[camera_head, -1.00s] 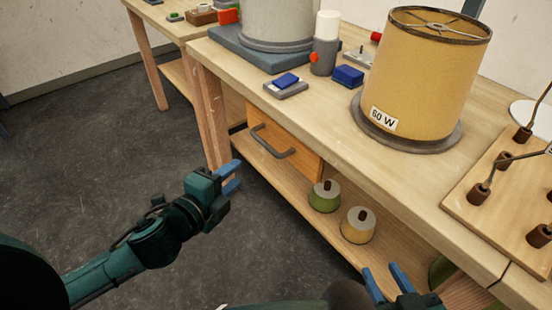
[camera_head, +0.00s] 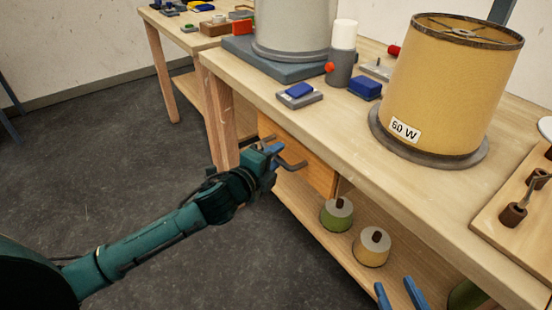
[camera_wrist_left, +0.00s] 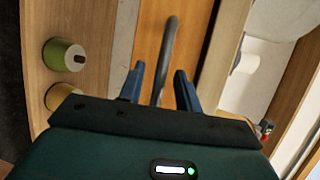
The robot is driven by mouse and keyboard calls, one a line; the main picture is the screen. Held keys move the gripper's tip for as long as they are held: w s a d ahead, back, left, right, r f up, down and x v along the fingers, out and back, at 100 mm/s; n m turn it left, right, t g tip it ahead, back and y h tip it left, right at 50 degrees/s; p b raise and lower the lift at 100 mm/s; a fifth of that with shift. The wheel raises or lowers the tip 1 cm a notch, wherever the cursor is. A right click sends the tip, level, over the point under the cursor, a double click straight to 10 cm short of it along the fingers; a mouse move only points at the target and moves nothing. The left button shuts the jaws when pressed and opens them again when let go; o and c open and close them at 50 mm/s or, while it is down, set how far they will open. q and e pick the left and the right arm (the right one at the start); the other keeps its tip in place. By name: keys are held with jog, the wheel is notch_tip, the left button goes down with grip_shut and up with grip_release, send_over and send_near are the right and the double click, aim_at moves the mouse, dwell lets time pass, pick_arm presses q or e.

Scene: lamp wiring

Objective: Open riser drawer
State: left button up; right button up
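The riser drawer (camera_head: 316,170) has an orange wooden front under the workbench top and looks closed. Its grey bar handle (camera_head: 292,164) is partly hidden by my left gripper (camera_head: 276,156) in the head view. In the left wrist view the handle (camera_wrist_left: 170,50) runs between the two blue fingertips of my left gripper (camera_wrist_left: 160,82), which are apart, with gaps visible on both sides. My right gripper (camera_head: 400,294) shows only its two blue fingers at the bottom edge, apart and with nothing seen between them.
A green-based weight (camera_head: 337,214) and a yellow one (camera_head: 371,248) stand on the lower shelf (camera_head: 310,222), right of the drawer. A table leg (camera_head: 222,120) stands left of it. A lampshade (camera_head: 452,90) stands on the bench top. The floor in front is clear.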

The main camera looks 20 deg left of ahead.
pick_arm(q)
jog(key=shift+w+d+f, duration=0.1)
jog(key=shift+w+d, duration=0.05)
jog(key=shift+w, duration=0.35)
grip_shut()
dwell(0.3)
